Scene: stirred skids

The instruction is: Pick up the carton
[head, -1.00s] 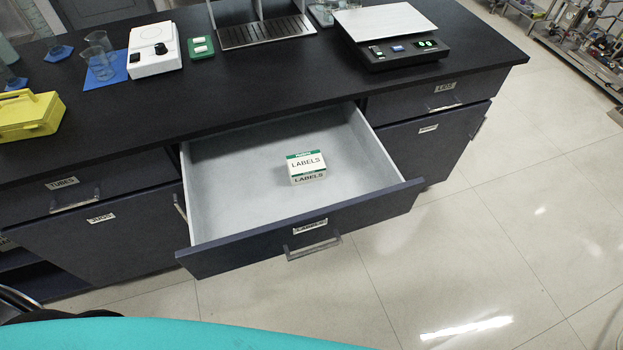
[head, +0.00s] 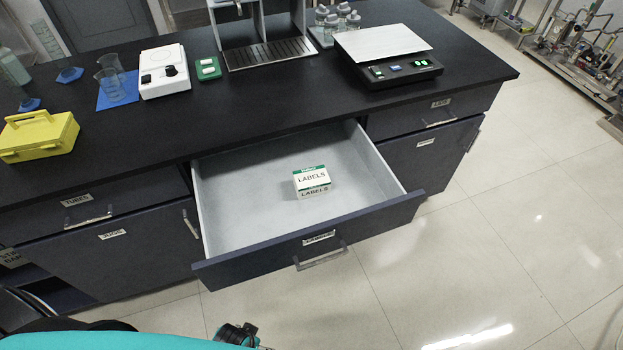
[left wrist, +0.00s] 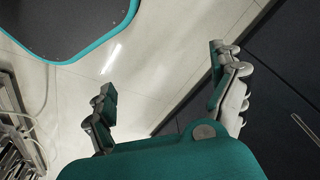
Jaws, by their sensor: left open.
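The carton (head: 312,182) is a small white box with green bands and the word LABELS. It sits upright on the floor of the open drawer (head: 240,215), right of the drawer's middle. In the left wrist view my left gripper (left wrist: 165,90) is open and empty, with its two fingers wide apart above floor and beside dark cabinet fronts. The carton is not in that view. My right gripper is not in view.
The drawer front (head: 310,240) with its handle (head: 321,256) stands out from the dark counter (head: 270,110). On the counter are a yellow case (head: 40,138), a white device (head: 163,75), glass beakers and a scale (head: 390,55).

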